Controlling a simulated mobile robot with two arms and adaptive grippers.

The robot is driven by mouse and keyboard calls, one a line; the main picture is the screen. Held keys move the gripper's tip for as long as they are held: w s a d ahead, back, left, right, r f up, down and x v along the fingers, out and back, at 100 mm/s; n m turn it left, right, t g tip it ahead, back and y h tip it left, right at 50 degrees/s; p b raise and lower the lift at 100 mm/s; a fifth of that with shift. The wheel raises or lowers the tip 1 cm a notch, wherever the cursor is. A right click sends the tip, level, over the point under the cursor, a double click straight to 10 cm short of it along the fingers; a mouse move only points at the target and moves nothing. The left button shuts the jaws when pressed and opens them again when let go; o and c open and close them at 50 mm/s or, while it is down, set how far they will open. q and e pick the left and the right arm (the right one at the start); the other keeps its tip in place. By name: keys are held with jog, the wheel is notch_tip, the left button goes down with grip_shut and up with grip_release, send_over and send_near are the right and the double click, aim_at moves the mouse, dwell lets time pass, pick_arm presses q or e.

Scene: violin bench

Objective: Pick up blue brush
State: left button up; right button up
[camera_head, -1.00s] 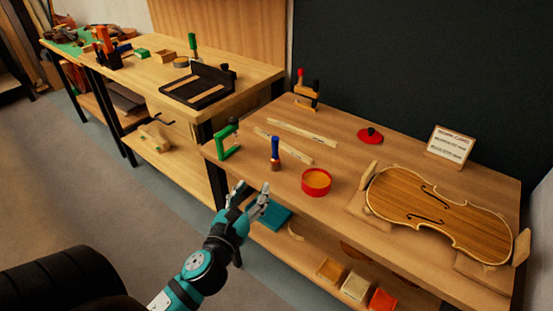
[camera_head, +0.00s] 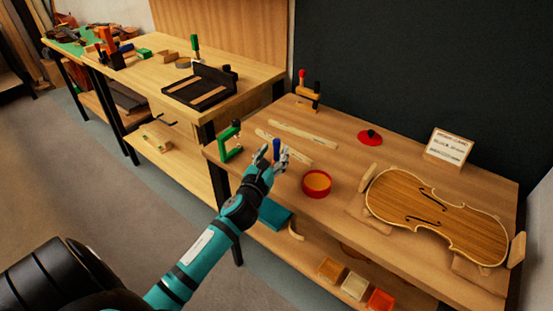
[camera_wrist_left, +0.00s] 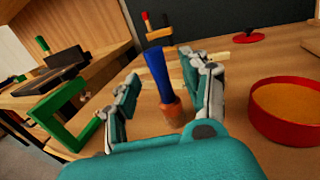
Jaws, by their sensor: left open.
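The blue brush (camera_head: 277,148) stands upright on the bench (camera_head: 335,210), with a blue upper part and a brown lower part. My left gripper (camera_head: 269,155) is open at the brush, its fingers overlapping it in the head view. In the left wrist view the brush (camera_wrist_left: 161,84) shows between the two open fingers of the left gripper (camera_wrist_left: 165,95), leaning slightly in the picture. I cannot tell whether a finger touches it. Its lower end is partly hidden by my gripper in the head view. My right gripper is not in view.
A green clamp (camera_head: 229,142) stands close left of the brush, and a red round tin (camera_head: 317,184) close right. Light wooden strips (camera_head: 303,134) lie behind. A violin body (camera_head: 440,215) lies farther right. A red lid (camera_head: 370,138) lies at the back.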

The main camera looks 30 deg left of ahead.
pick_arm(q)
jog(key=x, duration=0.3)
jog(key=shift+s, duration=0.15)
grip_shut()
dwell(0.7)
